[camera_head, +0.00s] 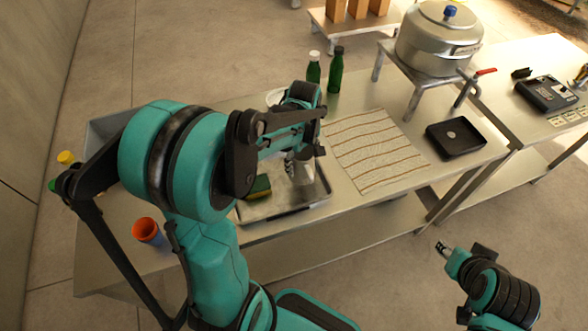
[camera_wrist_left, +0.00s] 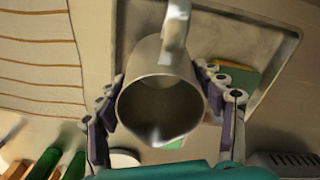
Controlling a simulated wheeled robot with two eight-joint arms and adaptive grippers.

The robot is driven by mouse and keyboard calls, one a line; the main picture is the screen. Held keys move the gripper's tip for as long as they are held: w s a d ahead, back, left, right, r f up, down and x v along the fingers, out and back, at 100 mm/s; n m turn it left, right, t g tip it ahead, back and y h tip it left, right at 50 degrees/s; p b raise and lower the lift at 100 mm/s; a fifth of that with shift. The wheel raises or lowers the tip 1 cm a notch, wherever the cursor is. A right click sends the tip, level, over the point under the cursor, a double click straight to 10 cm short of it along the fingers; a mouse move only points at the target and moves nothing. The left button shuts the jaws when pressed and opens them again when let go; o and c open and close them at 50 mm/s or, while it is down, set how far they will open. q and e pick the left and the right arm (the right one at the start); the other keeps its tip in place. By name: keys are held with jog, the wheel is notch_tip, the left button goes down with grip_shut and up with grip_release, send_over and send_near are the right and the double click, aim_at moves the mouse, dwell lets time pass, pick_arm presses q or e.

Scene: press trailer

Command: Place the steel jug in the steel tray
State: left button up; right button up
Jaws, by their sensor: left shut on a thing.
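The steel jug (camera_wrist_left: 160,95) is between the two fingers of my left gripper (camera_wrist_left: 165,112) in the left wrist view, its open mouth facing the camera and its handle at the top. In the head view my left gripper (camera_head: 301,157) hides most of the jug (camera_head: 297,172). The gripper is shut on the jug, over the steel tray (camera_head: 318,196). I cannot tell whether the jug touches the tray floor. The tray also shows behind the jug in the left wrist view (camera_wrist_left: 262,22). My right gripper (camera_head: 442,248) hangs off the front of the table, its fingers too small to read.
A green and yellow sponge (camera_head: 258,187) lies in the tray. A striped cloth (camera_head: 375,150) and a black dish (camera_head: 456,138) lie to the right. Green bottles (camera_head: 335,72) stand behind. An orange cup (camera_head: 147,231) is at the left. A large pot (camera_head: 437,45) stands on a stand.

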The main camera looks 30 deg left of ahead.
pick_arm(q)
jog(key=a+f, duration=0.1)
jog(key=a, duration=0.1)
jog(key=shift+w+a+f, duration=0.2)
jog(key=shift+a+f, duration=0.15)
jog(key=shift+f+b, duration=0.9)
jog(key=shift+f, duration=1.1)
jog(key=shift+f, duration=0.1)
jog(key=o, duration=1.3)
